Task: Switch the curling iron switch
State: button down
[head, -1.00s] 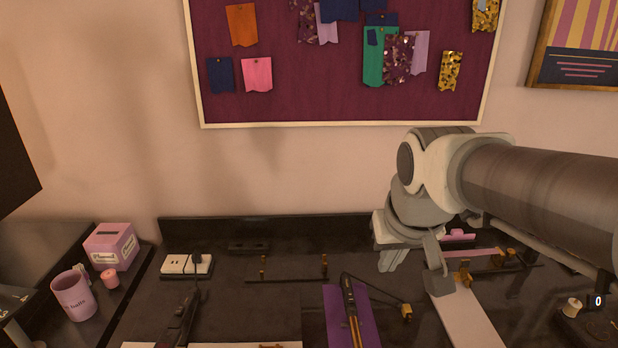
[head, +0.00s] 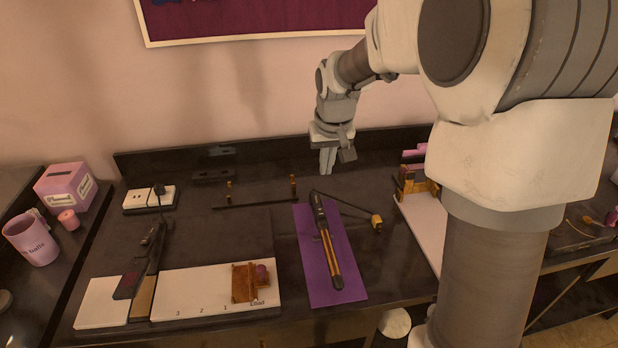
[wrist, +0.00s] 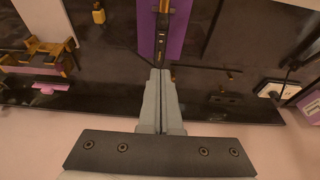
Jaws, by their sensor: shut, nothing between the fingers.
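The curling iron (head: 327,240) is a long black and gold tool lying on a purple mat (head: 318,288) on the dark table. Its dark handle end points to the back of the table, and a cord runs right to a small gold block (head: 376,221). My gripper (head: 327,172) is above the table behind the handle end, fingers pointing down. In the wrist view my gripper (wrist: 160,72) is shut and empty, its tips lined up with the handle end of the curling iron (wrist: 162,20). I cannot make out the switch clearly.
A white power strip (head: 150,198) with a black plug sits back left. A black lever device (head: 145,265) and a white board with a wooden block (head: 245,283) are front left. A low rail with gold posts (head: 255,204) lies left of my gripper.

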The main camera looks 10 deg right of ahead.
aim_at(320, 209)
jog(key=shift+w+f, duration=0.35)
jog(key=shift+f, duration=0.15)
jog(key=x, duration=0.9)
jog(key=s+x, duration=0.1)
jog(key=x, duration=0.3)
jog(key=shift+f+b, duration=0.35)
jog(key=shift+f, duration=0.2)
